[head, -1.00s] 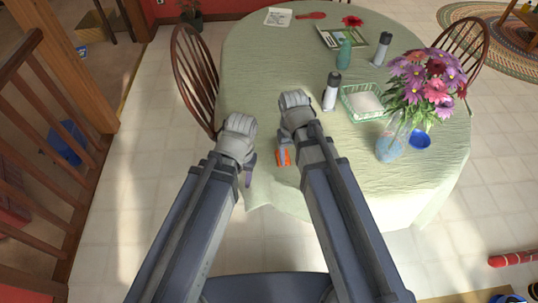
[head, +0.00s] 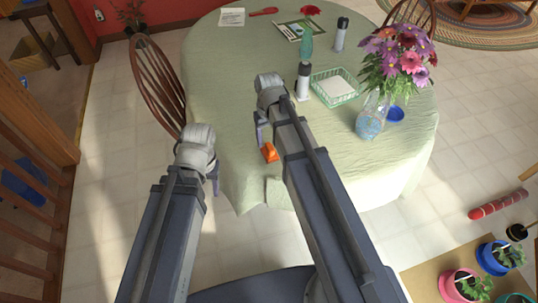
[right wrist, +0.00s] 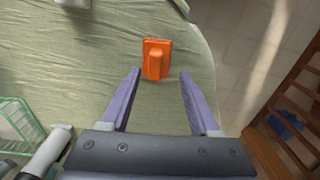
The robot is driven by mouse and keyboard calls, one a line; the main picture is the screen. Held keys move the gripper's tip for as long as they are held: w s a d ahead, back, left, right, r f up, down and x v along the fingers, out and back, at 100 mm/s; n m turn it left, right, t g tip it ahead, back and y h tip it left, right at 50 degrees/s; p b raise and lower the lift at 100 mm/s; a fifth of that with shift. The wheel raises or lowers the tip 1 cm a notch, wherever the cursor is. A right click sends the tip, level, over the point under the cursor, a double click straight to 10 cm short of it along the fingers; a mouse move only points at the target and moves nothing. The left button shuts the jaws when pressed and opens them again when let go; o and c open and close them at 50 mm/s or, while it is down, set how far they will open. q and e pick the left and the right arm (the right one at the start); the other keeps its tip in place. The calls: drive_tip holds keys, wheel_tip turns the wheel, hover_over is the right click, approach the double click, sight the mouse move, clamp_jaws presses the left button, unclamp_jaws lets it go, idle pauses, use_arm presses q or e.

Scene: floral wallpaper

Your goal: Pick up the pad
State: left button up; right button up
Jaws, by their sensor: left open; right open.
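An orange pad (head: 269,153) with a raised grip lies on the green tablecloth near the table's front edge. It shows whole in the right wrist view (right wrist: 155,60), upright in the picture. My right gripper (right wrist: 160,73) is open there, one purple finger on each side of the pad's near end; the jaws are empty and I cannot tell the height above the cloth. In the head view my right gripper (head: 261,132) is over the table beside the pad, partly hidden by its arm. My left gripper (head: 213,172) is open and empty, left of the table edge.
A teal bottle (head: 306,45) is farther back. A wooden chair (head: 157,82) stands left of the table. The cloth around the pad is clear.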

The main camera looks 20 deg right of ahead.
sight(270, 146)
drive_tip(key=shift+w+d+f+b, duration=0.15)
drive_tip(key=shift+f+b, duration=1.15)
drive_tip(key=shift+f, duration=0.15)
drive_tip(key=shift+w+d+f+b, duration=0.15)
drive_tip(key=shift+f+b, duration=1.15)
drive_tip(key=shift+f, duration=0.1)
drive_tip(key=shift+r, duration=0.1)
clamp_jaws()
